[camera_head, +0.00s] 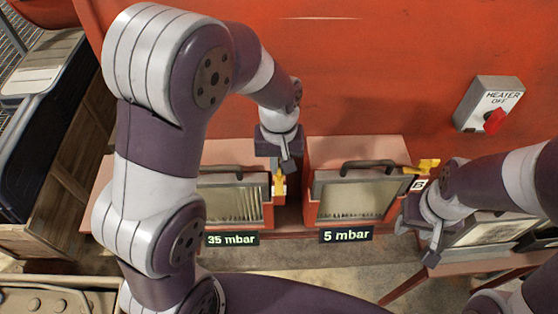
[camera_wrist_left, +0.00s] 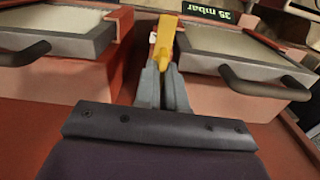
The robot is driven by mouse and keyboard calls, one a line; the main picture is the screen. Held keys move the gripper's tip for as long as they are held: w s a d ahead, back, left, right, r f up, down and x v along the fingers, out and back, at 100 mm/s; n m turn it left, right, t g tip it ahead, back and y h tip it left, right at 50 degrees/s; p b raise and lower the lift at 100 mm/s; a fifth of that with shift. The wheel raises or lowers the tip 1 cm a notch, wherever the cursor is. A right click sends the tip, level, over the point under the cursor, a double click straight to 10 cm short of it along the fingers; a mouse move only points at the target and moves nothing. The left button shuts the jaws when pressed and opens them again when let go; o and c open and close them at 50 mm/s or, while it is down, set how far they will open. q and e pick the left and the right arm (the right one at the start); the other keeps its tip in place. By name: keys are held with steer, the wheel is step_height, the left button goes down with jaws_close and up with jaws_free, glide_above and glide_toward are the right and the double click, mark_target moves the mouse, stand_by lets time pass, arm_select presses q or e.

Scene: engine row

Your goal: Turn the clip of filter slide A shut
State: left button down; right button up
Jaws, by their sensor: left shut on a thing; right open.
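Filter slide A, taken as the left one, is a red housing with a pale pleated panel (camera_head: 235,205) and a dark handle, above a "35 mbar" display (camera_head: 231,239). Its tag letter is not readable. Its yellow clip (camera_head: 279,182) stands upright in the picture at the housing's right edge. My left gripper (camera_head: 280,160) is shut on this clip from above. In the left wrist view the fingers (camera_wrist_left: 163,85) close on the yellow clip (camera_wrist_left: 166,35). My right gripper (camera_head: 430,235) is open at the right, beside the right slide, apart from clip A.
The right slide (camera_head: 350,198), tagged B, has a "5 mbar" display (camera_head: 346,234) and a yellow clip (camera_head: 426,166) lying sideways. A heater box (camera_head: 490,103) with a red knob reads OFF on the red wall. My left arm covers part of the left slide.

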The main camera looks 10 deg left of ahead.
arm_select(q)
steer(key=m+p, duration=0.2)
steer(key=m, duration=0.2)
steer(key=shift+r+m, duration=0.1)
steer(key=shift+m, duration=0.2)
steer(key=m+p, duration=0.1)
steer(key=m, duration=0.3)
steer(key=m+p, duration=0.1)
steer(key=m, duration=0.3)
steer(key=shift+m+p, duration=0.85)
steer(key=shift+m, duration=1.55)
steer(key=c, duration=1.2)
jaws_free()
step_height(320, 180, up, 12)
steer(key=shift+r+b, duration=0.25)
steer(key=shift+b, duration=0.15)
